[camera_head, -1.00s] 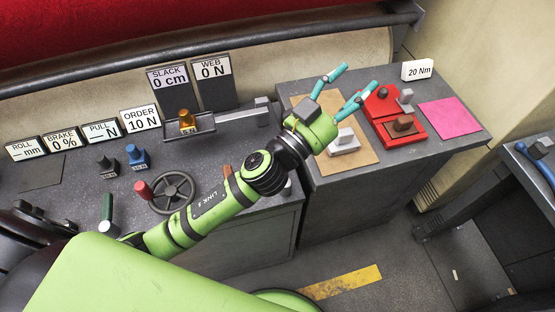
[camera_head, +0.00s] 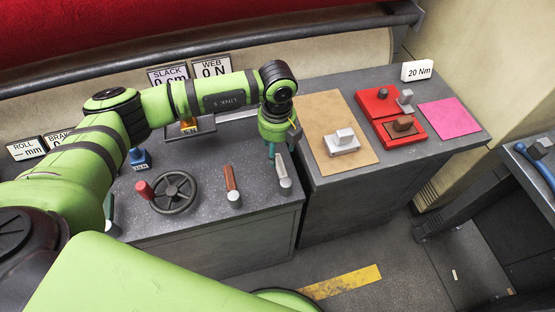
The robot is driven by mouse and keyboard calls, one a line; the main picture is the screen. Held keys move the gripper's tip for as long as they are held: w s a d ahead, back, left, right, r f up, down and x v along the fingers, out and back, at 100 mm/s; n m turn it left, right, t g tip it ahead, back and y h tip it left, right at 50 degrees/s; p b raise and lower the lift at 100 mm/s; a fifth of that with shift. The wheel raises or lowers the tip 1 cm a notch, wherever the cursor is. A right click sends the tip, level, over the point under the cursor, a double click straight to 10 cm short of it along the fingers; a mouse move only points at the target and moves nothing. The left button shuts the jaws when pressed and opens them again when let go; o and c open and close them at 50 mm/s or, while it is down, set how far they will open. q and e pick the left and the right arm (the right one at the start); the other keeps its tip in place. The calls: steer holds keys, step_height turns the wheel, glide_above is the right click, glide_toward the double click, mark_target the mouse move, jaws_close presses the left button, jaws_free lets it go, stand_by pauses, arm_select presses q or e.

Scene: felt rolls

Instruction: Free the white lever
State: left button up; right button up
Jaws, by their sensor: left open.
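The white lever (camera_head: 282,170) stands at the right front of the left bench, with a pale handle and a short round base. My left gripper (camera_head: 281,151) points down just above and behind the lever's upper end, its teal fingers open. One finger shows on each side of the lever's top. I cannot tell whether they touch it or are only close to it. My right gripper is not in view.
A brown-handled lever (camera_head: 232,180) and a black handwheel (camera_head: 174,192) with a red knob stand to the left. On the right bench lie a tan board (camera_head: 318,112) with a pale block (camera_head: 342,142), red fixtures (camera_head: 379,104) and a pink sheet (camera_head: 450,117).

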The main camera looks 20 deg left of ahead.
mark_target(278, 164)
arm_select(q)
step_height(278, 164, down, 5)
steer(key=shift+s+d+p, duration=0.1)
steer(key=shift+p, duration=0.6)
steer(key=shift+f, duration=0.6)
jaws_close()
steer(key=shift+d, duration=0.1)
